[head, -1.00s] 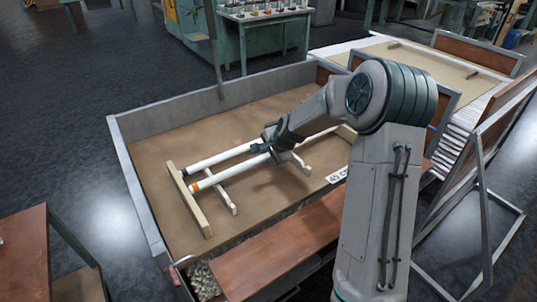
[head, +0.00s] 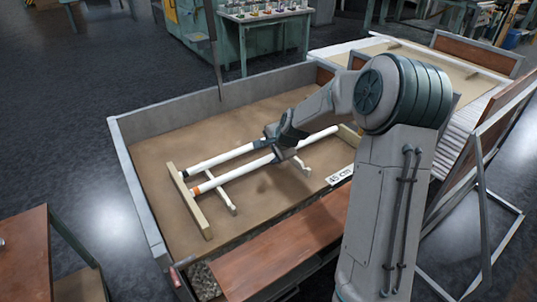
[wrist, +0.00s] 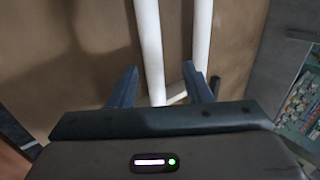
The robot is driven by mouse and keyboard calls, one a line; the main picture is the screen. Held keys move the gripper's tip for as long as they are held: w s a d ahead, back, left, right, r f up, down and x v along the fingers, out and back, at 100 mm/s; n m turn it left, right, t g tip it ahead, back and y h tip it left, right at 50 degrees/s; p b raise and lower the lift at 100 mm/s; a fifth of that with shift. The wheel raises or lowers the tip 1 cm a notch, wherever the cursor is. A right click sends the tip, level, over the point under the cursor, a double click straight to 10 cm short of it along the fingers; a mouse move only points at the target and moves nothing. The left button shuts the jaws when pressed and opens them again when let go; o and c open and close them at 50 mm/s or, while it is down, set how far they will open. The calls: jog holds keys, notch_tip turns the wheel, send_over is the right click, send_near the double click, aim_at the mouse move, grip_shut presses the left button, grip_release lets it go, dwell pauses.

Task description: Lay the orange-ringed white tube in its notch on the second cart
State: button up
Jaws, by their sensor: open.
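The orange-ringed white tube (head: 235,174) lies across the cart bed (head: 265,195). Its orange ring (head: 196,190) is at the left wooden bar (head: 202,218); whether it sits down in a notch is too small to tell. My gripper (head: 283,153) is over the tube's middle. In the wrist view, the open fingers of my gripper (wrist: 160,84) straddle this tube (wrist: 150,45), with visible gaps on both sides. A second white tube with a black ring (head: 215,158) lies parallel behind it; in the wrist view this second tube (wrist: 202,35) runs beside the right finger.
Grey walls (head: 225,90) edge the cart's far side. A white sign (head: 340,175) is at the right of the bed, and a brown board (head: 285,250) lies along the near side. Another tan-topped surface (head: 425,60) is at back right.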

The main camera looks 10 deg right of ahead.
jog(key=v, duration=1)
jog(key=s+a+r+n+g+h, duration=0.1)
jog(key=s+n, duration=0.6)
jog(key=s, duration=0.7)
jog(key=s+a+r+n+g+h, duration=0.1)
jog(key=s+n, duration=0.5)
jog(key=s, duration=0.9)
jog(key=shift+s+a+r+n+g, duration=0.15)
jog(key=shift+a+r+n+g, duration=0.3)
jog(key=shift+g, duration=0.75)
